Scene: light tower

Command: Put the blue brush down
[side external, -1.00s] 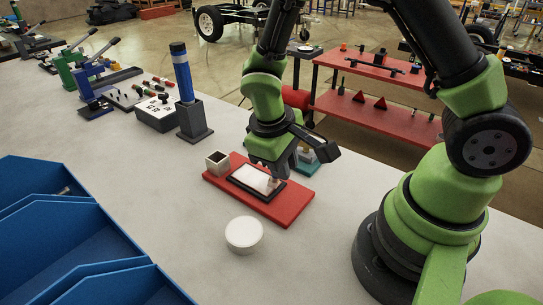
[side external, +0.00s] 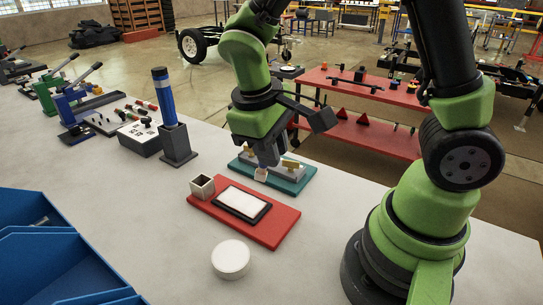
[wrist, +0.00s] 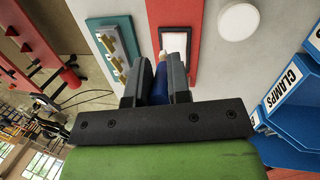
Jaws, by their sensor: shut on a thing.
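My gripper (side external: 266,157) is shut on the blue brush (wrist: 160,84), which lies between the fingers in the wrist view with its pale tip (wrist: 162,57) pointing out. In the side view the fingers hide most of the brush; its pale end (side external: 261,174) shows just below them, over the front part of the teal board (side external: 300,180). I cannot tell if the tip touches it. The teal board carries grey and yellowish pieces (side external: 290,165). In front lies a red board (side external: 285,227) with a black-framed white pad (side external: 242,203) and a small square cup (side external: 202,186).
A white round tub (side external: 230,258) stands in front of the red board. Blue bins (side external: 55,265) are at the lower left. A dark post with a blue cylinder (side external: 166,105) and a control box (side external: 137,135) stand to the left. The grey table between them is clear.

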